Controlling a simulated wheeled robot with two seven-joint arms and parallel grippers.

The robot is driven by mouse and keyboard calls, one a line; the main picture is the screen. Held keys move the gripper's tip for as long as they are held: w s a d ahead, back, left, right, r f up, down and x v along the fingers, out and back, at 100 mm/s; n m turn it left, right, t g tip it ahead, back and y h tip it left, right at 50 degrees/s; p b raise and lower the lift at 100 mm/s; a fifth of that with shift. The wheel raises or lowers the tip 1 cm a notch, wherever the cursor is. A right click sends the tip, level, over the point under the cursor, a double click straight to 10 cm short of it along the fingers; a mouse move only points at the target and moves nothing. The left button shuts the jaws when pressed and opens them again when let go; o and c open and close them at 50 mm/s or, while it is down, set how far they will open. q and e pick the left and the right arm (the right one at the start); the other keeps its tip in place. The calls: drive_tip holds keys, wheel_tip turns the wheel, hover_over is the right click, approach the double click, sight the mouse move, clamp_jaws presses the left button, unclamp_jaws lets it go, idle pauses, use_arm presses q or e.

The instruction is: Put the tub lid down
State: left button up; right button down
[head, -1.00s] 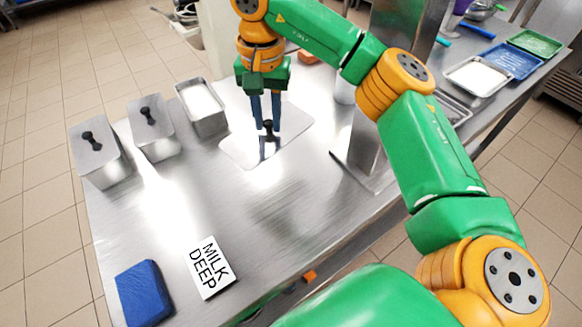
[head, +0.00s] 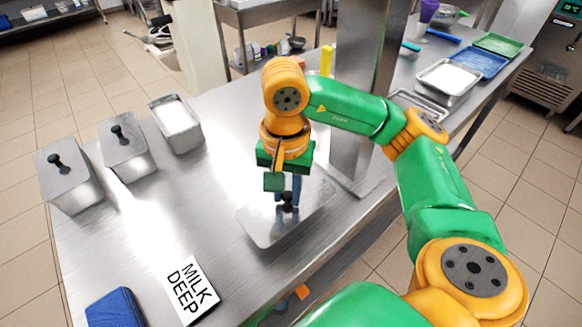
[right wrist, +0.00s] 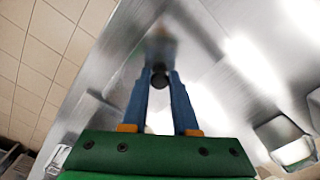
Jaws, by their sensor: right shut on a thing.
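The tub lid (head: 262,230) is a flat, shiny metal plate with a black knob (head: 287,199). My right gripper (head: 288,192) is shut on the knob, which also shows between its blue fingers in the right wrist view (right wrist: 160,77). The lid lies level over the right part of the steel table; I cannot tell whether it touches the top. An open tub (head: 175,124) with white contents stands at the back left. Two tubs (head: 68,178) (head: 126,148) beside it wear knobbed lids. My left gripper is not in view.
A steel column (head: 355,100) stands just behind and right of the lid. A MILK DEEP card (head: 190,288) and a blue cloth-like block (head: 115,309) lie at the front left of the table (head: 190,210). Bare table lies between the card and lid. Trays (head: 448,76) sit at the far right.

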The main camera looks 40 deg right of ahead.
sight(291, 210)
drive_tip(key=f, duration=0.1)
drive_tip(key=s+f, duration=0.1)
drive_tip(key=f, duration=0.2)
drive_tip(key=shift+s+b, duration=0.25)
drive_tip(key=shift+b, duration=0.05)
drive_tip(key=shift+w+f, duration=0.1)
drive_tip(key=shift+f, duration=0.2)
drive_tip(key=shift+f, duration=0.1)
drive_tip(key=shift+f, duration=0.1)
drive_tip(key=c, duration=0.7)
unclamp_jaws()
drive_tip(key=shift+r+p, duration=0.3)
drive_tip(key=shift+r, duration=0.15)
wheel_tip(291, 210, up, 12)
drive_tip(key=p, duration=0.3)
drive_tip(key=shift+f, duration=0.2)
